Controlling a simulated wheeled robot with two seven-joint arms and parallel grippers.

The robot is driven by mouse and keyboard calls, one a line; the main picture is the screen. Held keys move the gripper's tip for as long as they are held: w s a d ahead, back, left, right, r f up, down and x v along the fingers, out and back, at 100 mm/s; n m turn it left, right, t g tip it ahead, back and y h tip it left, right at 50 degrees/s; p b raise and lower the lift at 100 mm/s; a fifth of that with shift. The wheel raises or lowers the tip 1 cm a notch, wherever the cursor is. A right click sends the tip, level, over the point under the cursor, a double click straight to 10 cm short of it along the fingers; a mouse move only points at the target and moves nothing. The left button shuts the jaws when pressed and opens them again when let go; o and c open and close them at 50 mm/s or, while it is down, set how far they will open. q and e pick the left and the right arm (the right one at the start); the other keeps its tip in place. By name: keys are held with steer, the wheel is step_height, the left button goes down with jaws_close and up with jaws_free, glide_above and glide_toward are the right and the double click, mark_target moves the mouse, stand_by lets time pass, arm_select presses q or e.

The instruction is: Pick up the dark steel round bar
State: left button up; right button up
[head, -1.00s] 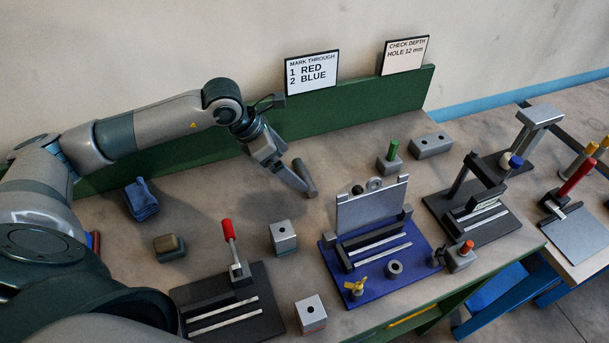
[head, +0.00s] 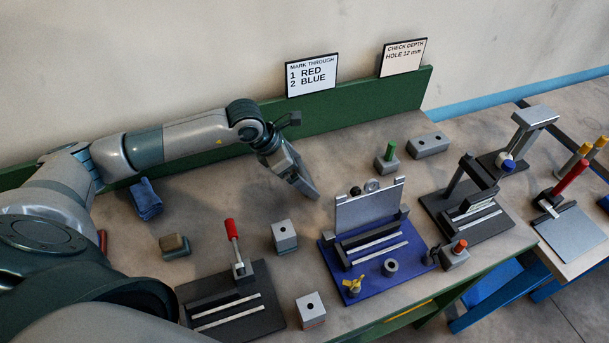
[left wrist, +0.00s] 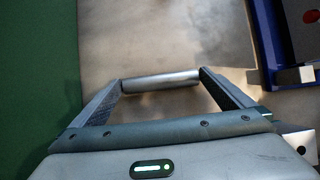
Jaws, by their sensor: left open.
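The dark steel round bar (left wrist: 160,80) shows in the left wrist view as a smooth grey cylinder. It lies crosswise, spanning most of the gap between the fingertips of my left gripper (left wrist: 162,82). The jaws are open, one finger near each end of the bar; I cannot tell whether they touch it. In the head view my left gripper (head: 305,187) points down over the bench near the green back board, and it hides the bar. My right gripper is not in view.
The blue fixture (head: 375,257) with an upright plate stands right of the gripper. A grey block with a hole (head: 284,238) stands in front. The green back board (head: 350,105) runs behind. Bare bench (head: 220,205) lies to the left.

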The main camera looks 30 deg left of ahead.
arm_select(q)
steer(key=shift+c, duration=0.6)
steer(key=shift+w+r, duration=0.1)
steer(key=c, duration=1.1)
steer(key=shift+r, duration=0.1)
steer(key=shift+r+b, duration=0.3)
steer(key=shift+r, duration=0.2)
step_height(320, 180, up, 9)
steer(key=b, duration=0.3)
steer(key=shift+f, duration=0.15)
